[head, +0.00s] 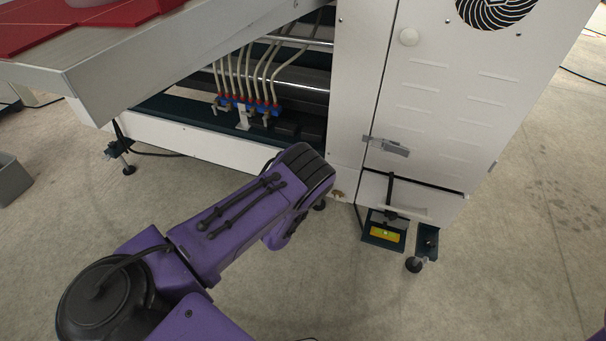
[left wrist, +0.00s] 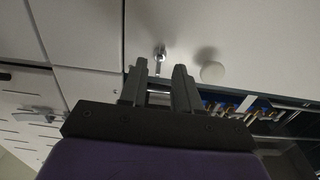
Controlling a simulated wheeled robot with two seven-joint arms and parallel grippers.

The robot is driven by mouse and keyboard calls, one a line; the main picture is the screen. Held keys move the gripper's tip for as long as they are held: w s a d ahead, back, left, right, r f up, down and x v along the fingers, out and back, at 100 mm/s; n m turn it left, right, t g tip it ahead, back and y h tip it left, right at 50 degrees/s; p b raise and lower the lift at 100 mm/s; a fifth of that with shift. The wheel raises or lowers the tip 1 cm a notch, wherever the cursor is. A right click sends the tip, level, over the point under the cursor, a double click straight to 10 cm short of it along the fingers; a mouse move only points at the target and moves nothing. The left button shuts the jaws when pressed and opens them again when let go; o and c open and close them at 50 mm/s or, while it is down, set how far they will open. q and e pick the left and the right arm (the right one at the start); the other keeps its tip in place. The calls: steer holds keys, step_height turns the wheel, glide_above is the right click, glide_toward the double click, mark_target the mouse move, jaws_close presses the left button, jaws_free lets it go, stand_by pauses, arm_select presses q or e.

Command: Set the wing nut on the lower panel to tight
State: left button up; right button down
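In the left wrist view a small shiny metal part, which looks like the wing nut (left wrist: 160,53), stands out from a pale panel (left wrist: 180,25). My left gripper (left wrist: 160,67) is open. Its two dark fingers point at this part, which shows in line with the gap between them. I cannot tell whether its near end lies between the fingertips; no finger visibly touches it. In the head view my purple left arm reaches to the machine's lower front, and it hides the gripper and the wing nut. My right gripper is in neither view.
A round white knob (left wrist: 212,71) sits beside the wing nut. Blue manifold blocks (head: 250,104) with pale hoses are in the open bay. The white cabinet (head: 440,100) has a metal latch (head: 386,147). A grey table edge (head: 190,50) overhangs at left. The floor in front is clear.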

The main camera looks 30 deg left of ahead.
arm_select(q)
steer(key=p+v, duration=0.1)
steer(key=v, duration=0.6)
